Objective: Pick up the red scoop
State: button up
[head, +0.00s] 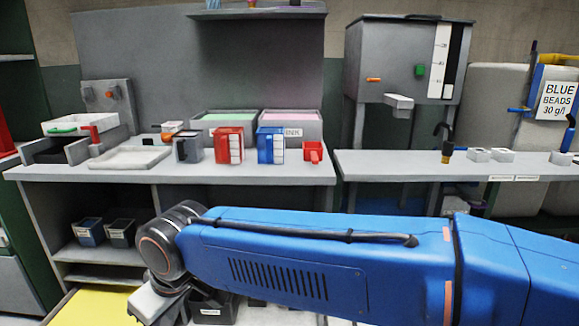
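A small red scoop (313,152) stands near the right front end of the grey bench (215,173), right of a blue jug. My blue arm stretches across the lower part of the head view, in front of and below the bench. My gripper (152,304) hangs at its left end, low in front of the bench's lower shelves and well left of the scoop. Its fingertips are not clear, so I cannot tell whether it is open or shut.
A red jug (228,146), a blue jug (270,146) and a dark grey jug (187,148) stand along the bench. Behind them are bins with green and pink contents. A white tray (130,158) lies at left. A grey machine (405,65) stands at right.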

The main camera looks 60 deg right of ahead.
aim_at(312, 151)
jog(key=z, duration=2)
jog(key=i+j, duration=0.15)
jog(key=j, duration=0.15)
jog(key=i+j, duration=0.1)
jog(key=j, duration=0.2)
jog(key=i+j, duration=0.15)
jog(key=j, duration=0.15)
jog(key=i+j, duration=0.15)
jog(key=j, duration=0.15)
